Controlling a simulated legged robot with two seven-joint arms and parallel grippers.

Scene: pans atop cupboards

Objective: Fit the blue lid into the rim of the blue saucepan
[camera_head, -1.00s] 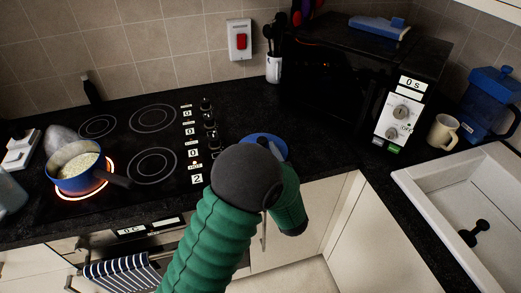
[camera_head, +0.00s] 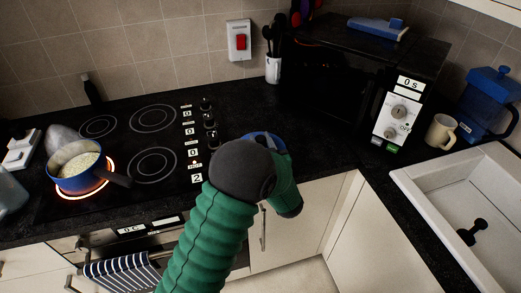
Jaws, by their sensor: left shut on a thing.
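The blue saucepan (camera_head: 70,182) stands on the glowing front-left hob ring, open at the top. The blue lid (camera_head: 277,142) shows as a small blue patch just beyond my green left arm, right of the hob. Most of it is hidden by the arm. My left gripper (camera_head: 262,137) is shut on the lid, far to the right of the saucepan; its fingers are largely hidden. My right gripper is not in view.
The black hob (camera_head: 150,140) has several rings and a column of knobs. A microwave (camera_head: 325,85) stands at the back right, with a cream mug (camera_head: 441,133) and a white sink (camera_head: 425,185) farther right. Dark worktop (camera_head: 240,105) is clear behind the lid.

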